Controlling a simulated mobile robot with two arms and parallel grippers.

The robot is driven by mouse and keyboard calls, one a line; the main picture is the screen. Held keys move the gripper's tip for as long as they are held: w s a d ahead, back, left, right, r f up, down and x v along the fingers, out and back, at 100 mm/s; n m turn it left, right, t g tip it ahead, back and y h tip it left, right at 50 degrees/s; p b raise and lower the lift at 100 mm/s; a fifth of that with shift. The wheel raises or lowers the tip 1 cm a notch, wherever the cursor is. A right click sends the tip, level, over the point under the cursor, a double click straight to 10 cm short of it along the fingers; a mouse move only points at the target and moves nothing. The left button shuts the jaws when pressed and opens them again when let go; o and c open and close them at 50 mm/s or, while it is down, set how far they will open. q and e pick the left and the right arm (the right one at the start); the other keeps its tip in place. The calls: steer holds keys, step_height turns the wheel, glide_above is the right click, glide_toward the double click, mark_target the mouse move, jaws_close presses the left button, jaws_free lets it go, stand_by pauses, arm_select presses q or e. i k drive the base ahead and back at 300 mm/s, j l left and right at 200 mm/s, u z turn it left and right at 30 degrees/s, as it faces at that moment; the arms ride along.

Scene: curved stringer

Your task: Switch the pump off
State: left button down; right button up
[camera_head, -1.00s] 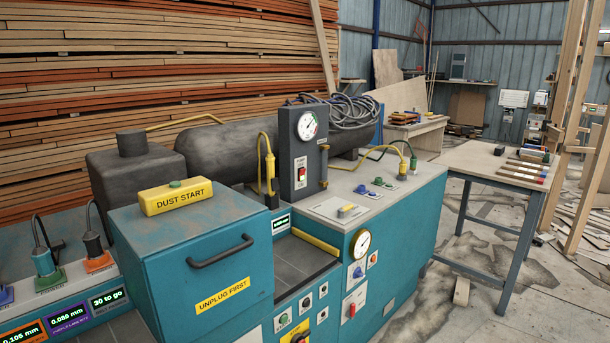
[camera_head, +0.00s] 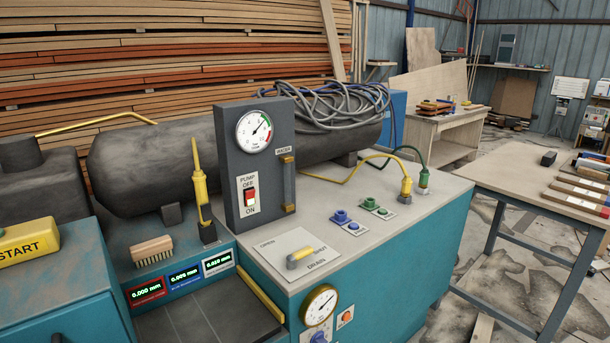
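The pump switch (camera_head: 250,197) is a red and white rocker on a pale plate marked PUMP, OFF above and ON below. It sits on the front of a dark grey upright panel (camera_head: 226,150) on the teal machine. The red part shows at the upper half of the rocker; I cannot tell for sure which way it is pressed. A round gauge (camera_head: 254,132) with a green and red arc is above it, and a water sight tube (camera_head: 289,184) is to its right. Neither of my grippers shows in the head view.
A yellow probe (camera_head: 199,175) stands left of the panel, near a wooden brush (camera_head: 152,250). A drain lever (camera_head: 300,257) and a lower gauge (camera_head: 320,305) are in front. Yellow and green plugs (camera_head: 406,188) stand at the right. A workbench (camera_head: 500,178) is further right.

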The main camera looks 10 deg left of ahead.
mark_target(250, 196)
steer(key=i+l, duration=0.65)
steer(key=i, duration=0.15)
steer(key=l+z, duration=0.05)
